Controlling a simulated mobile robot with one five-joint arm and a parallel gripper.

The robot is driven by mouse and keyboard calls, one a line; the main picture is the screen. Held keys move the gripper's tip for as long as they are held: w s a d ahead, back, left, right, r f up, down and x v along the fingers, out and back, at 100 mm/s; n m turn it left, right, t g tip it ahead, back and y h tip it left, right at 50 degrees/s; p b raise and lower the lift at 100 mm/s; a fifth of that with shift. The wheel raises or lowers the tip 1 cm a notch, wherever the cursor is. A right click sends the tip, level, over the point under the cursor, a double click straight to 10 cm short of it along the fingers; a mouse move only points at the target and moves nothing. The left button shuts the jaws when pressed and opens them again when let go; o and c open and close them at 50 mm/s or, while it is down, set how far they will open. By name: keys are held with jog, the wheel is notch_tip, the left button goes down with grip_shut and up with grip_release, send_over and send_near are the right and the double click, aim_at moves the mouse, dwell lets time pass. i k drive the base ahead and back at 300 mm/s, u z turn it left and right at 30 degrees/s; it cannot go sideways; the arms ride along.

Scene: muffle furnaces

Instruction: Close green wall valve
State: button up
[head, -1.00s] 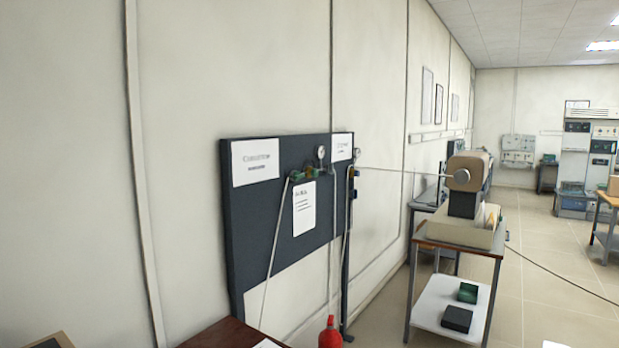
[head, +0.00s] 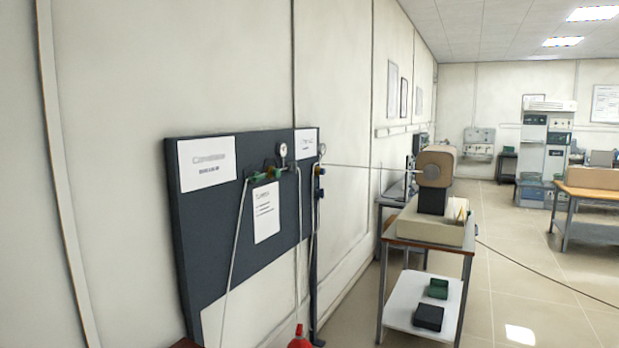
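A dark panel (head: 205,250) is fixed on the left wall. Near its upper right it carries a small green valve (head: 262,174) on a short pipe, with a round gauge (head: 281,150) just above and to the right. The valves are small here, and I cannot tell whether the green one is open or closed. My gripper is not in view.
A trolley (head: 384,300) with a beige furnace (head: 437,165) stands right of the panel. A red extinguisher (head: 300,341) is at the bottom edge. Open floor (head: 500,270) lies to the right, before a bench (head: 585,192).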

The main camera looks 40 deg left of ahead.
aim_at(257, 177)
jog(key=z, duration=0.2)
jog(key=i, duration=3.8)
jog(key=u, duration=4.65)
jog(key=i, duration=0.9)
jog(key=u, duration=0.05)
